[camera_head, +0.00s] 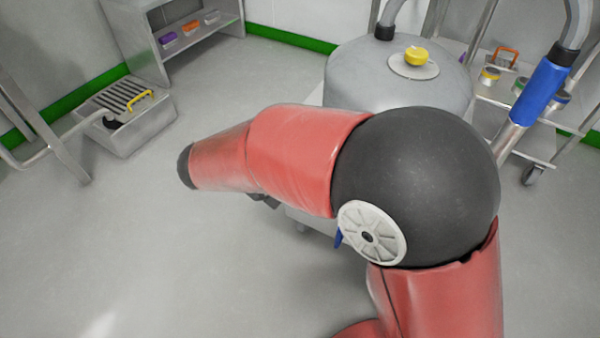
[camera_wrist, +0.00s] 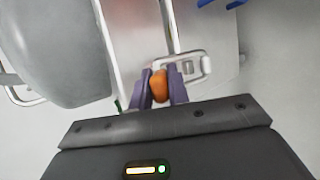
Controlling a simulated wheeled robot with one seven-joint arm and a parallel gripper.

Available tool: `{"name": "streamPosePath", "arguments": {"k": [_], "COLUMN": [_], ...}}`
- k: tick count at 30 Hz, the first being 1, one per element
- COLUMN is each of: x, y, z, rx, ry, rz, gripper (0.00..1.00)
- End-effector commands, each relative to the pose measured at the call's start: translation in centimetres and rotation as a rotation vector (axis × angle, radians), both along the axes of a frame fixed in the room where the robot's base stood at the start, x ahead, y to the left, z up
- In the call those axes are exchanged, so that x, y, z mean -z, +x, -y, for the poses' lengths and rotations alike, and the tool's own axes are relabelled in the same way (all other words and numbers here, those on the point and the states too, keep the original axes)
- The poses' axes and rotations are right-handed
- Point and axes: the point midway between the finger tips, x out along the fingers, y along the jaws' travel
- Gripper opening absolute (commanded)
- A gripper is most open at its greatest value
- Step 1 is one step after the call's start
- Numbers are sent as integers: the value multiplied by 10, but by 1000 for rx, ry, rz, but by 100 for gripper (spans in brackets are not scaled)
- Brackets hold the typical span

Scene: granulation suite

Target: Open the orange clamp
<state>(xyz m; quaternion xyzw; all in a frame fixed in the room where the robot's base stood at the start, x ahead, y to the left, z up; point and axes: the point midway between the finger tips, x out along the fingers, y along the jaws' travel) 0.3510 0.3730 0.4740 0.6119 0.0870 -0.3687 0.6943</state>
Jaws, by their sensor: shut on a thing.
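The orange clamp (camera_wrist: 159,86) shows in the wrist view as a small orange piece between the two purple fingers of my gripper (camera_wrist: 161,88). My gripper is shut on it. A pale metal loop or plate (camera_wrist: 190,68) lies just behind and to the right of the fingers, against a light metal panel. Whether the clamp is latched cannot be told. In the head view my red and black arm covers the middle, and the clamp and fingertips are hidden behind it.
A large grey steel vessel (camera_head: 345,85) with a yellow knob (camera_head: 416,55) stands behind my arm. A blue-sleeved hose (camera_head: 540,90) and a cart (camera_head: 520,140) are on the right. A grated box (camera_head: 140,130) and a shelf (camera_head: 200,45) stand at left.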

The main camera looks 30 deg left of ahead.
Motion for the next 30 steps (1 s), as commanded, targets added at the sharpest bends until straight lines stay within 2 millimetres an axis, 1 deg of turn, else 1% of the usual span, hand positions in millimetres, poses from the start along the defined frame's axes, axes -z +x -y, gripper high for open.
{"name": "streamPosePath", "arguments": {"k": [1, 12, 13, 17, 26, 30], "x": [4, 3, 3, 3, 0, -9], "y": [-2, -2, -2, -1, -2, -12], "z": [0, 0, 0, 0, -1, -8], "rx": [0, 1, 1, 0, 0, -2], "ry": [-3, -4, -4, -3, -2, 1], "rz": [-3, -1, -2, 0, 3, 3], "gripper": [0, 0, 21, 38, 38, 38]}}
